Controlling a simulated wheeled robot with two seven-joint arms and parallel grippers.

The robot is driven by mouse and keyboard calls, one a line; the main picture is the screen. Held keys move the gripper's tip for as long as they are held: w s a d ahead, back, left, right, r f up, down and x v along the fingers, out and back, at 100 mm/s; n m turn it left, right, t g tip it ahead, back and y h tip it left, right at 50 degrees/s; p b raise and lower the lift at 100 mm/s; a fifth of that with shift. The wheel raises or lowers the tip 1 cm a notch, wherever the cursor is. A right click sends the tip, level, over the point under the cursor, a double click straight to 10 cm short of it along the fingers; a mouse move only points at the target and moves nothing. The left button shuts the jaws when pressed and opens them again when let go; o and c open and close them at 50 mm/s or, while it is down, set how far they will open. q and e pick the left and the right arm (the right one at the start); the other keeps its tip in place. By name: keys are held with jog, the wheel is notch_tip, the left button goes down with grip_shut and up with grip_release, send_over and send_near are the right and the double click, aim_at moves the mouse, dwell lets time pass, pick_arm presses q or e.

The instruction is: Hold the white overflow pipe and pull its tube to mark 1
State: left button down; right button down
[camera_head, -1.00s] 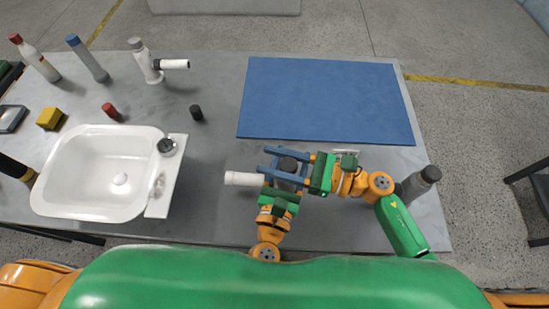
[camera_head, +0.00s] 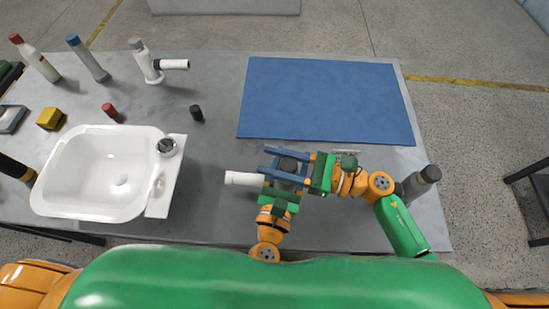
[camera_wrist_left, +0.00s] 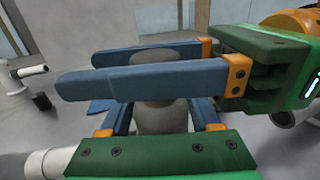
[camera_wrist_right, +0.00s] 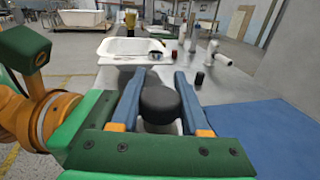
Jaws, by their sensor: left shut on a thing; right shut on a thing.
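The overflow pipe stands upright between my two grippers, with a grey body (camera_wrist_left: 160,118) and a dark round cap (camera_head: 288,164). The cap also shows between the fingers in the right wrist view (camera_wrist_right: 160,104). Its white tube (camera_head: 243,178) points left, and part of it shows in the left wrist view (camera_wrist_left: 48,163). My left gripper (camera_head: 283,174) comes from the front, shut on the pipe, its fingers on either side of the grey body.
A white basin (camera_head: 95,170) stands left of the tube. A blue mat (camera_head: 325,100) covers the table's back right. Another white pipe fitting (camera_head: 150,65) and several bottles stand at the back left. A small black cylinder (camera_head: 196,113) stands behind the tube.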

jog(key=shift+r, duration=1)
jog(key=shift+c, duration=1.9)
grip_release()
jog(key=shift+d, duration=0.1)
jog(key=v, duration=1.2)
